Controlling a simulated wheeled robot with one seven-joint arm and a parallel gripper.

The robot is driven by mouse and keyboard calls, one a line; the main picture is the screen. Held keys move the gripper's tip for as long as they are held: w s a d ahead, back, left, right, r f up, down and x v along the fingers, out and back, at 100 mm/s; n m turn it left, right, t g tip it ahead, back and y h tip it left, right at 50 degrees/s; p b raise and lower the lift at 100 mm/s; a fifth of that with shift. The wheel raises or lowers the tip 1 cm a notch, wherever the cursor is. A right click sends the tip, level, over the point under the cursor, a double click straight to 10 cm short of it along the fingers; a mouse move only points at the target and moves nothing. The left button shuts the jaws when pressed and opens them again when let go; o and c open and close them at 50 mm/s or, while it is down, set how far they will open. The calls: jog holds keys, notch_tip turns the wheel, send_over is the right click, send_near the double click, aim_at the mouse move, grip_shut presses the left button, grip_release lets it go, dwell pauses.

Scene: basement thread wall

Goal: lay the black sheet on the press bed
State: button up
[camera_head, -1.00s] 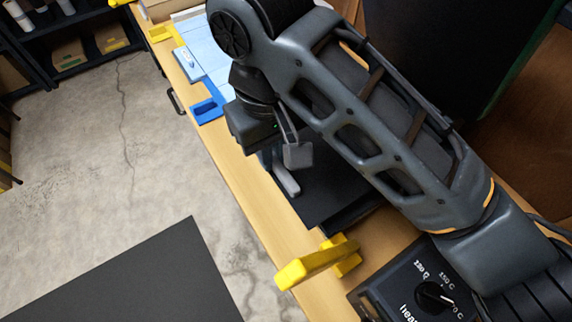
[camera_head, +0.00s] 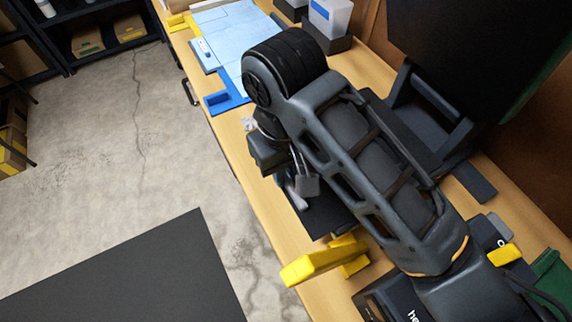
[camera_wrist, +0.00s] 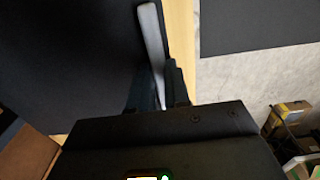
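A flat black surface (camera_head: 325,215) lies on the bench below my gripper, partly hidden by my arm. I cannot tell the black sheet from the press bed there. The large dark upper plate (camera_head: 470,45) of the press stands raised at the upper right. My gripper (camera_head: 302,192) points down at the black surface's near side; its grey finger parts show. In the wrist view a wide black surface (camera_wrist: 65,60) fills the left, and a light grey bar (camera_wrist: 152,50) lies by its right edge. Whether my gripper holds the sheet's edge is unclear.
A yellow piece (camera_head: 318,262) juts over the bench's front edge near my gripper. A blue bracket (camera_head: 226,98) and pale blue sheets (camera_head: 232,40) lie farther along the bench. A black mat (camera_head: 130,270) covers part of the floor. Otherwise the nearby floor is mostly clear.

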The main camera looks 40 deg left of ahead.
jog(key=o, duration=0.4)
jog(key=shift+r, duration=0.1)
notch_tip(320, 180, up, 12)
jog(key=shift+r+p, duration=0.1)
jog(key=shift+p, duration=1)
